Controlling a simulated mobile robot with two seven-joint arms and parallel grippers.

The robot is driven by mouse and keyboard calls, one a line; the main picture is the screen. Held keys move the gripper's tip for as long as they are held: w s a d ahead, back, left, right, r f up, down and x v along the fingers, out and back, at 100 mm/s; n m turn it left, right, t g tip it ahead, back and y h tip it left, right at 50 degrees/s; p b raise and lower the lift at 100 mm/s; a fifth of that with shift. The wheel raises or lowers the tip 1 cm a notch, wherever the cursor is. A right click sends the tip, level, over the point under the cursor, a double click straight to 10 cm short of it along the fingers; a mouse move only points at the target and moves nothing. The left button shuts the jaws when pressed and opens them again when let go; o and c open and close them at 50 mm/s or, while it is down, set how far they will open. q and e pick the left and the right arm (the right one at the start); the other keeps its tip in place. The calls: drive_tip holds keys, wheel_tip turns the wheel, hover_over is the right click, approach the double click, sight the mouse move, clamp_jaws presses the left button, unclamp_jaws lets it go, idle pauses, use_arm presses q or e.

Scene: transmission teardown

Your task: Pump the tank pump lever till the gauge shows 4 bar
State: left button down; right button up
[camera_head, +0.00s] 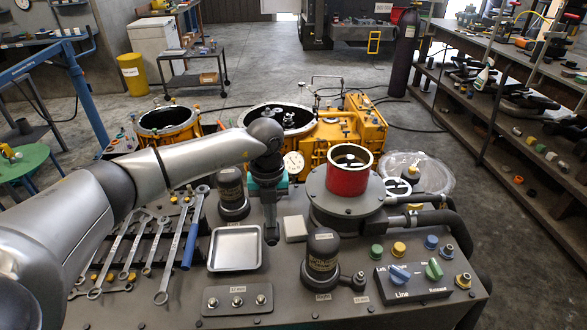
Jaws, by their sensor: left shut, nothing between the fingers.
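My left gripper (271,238) hangs straight down from its teal wrist over the grey bench top, shut and empty, between the metal tray and a small white block. A small round white gauge (293,164) shows just behind the bench's rear edge; its needle is too small to read. A red cylinder (348,176) stands on a round grey base, right of my gripper. A black cylindrical unit (321,262) with a short side arm stands at the front; another (232,196) stands at the back left. I cannot tell which part is the pump lever. My right gripper is out of view.
An empty metal tray (213,264) and a row of wrenches (184,240) lie left of the gripper. A control box (413,294) with blue and green knobs sits front right, near black hoses (440,218). Yellow housings (362,127) stand behind the bench.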

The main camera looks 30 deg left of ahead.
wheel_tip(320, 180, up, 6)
drive_tip(key=p, duration=0.6)
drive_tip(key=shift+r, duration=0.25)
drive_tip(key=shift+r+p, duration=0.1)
drive_tip(key=shift+p, duration=0.25)
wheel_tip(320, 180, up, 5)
drive_tip(key=p, duration=0.4)
drive_tip(key=shift+p, duration=0.35)
